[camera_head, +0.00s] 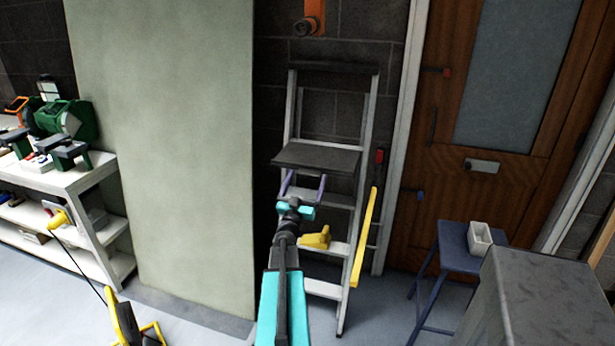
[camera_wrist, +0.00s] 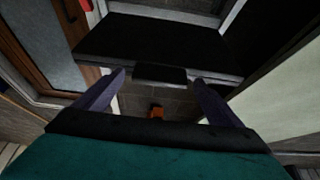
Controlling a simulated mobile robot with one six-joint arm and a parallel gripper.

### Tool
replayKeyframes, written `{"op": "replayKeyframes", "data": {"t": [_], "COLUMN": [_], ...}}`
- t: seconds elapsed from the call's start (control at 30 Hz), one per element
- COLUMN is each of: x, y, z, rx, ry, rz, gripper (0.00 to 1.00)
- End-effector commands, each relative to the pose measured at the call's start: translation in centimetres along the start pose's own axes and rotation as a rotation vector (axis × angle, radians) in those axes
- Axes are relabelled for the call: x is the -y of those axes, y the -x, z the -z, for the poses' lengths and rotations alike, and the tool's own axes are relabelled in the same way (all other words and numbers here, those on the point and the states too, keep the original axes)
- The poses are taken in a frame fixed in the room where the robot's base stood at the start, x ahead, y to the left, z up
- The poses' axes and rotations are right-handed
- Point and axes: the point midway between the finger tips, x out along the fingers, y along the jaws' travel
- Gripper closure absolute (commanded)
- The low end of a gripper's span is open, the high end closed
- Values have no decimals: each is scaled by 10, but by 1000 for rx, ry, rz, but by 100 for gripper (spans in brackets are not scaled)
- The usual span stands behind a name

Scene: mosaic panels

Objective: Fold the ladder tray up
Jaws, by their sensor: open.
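The ladder tray (camera_head: 317,157) is a dark flat platform, folded out about level from the grey stepladder (camera_head: 357,230). In the wrist view the dark tray (camera_wrist: 150,38) fills the upper middle, with a small dark tab (camera_wrist: 160,74) at its edge. My gripper (camera_head: 305,177) has purple fingers and is open, just below the tray's near edge in the head view. In the wrist view my gripper (camera_wrist: 161,76) has its fingertips on either side of the tab, close to the tray edge. I cannot tell whether they touch it. Nothing is held between the fingers.
A yellow object (camera_head: 316,238) shows at a lower ladder step, and a yellow bar (camera_head: 364,237) stands along the ladder's right side. A pale panel (camera_head: 165,150) stands left. A blue stool (camera_head: 455,245) with a white box (camera_head: 480,238) is right, before the wooden door (camera_head: 460,190).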

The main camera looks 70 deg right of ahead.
Motion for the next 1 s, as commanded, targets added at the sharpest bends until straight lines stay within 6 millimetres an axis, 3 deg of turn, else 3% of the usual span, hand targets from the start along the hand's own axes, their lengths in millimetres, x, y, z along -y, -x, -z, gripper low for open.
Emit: {"op": "replayKeyframes", "data": {"t": [0.2,0.57,0.9,1.0], "x": [0,0,0,0], "y": [-13,-14,-14,-14], "z": [0,0,0,0], "rx": [1,1,1,1], "ry": [1,1,1,1], "rz": [1,0,0,0], "gripper": [11,11,67,70]}}
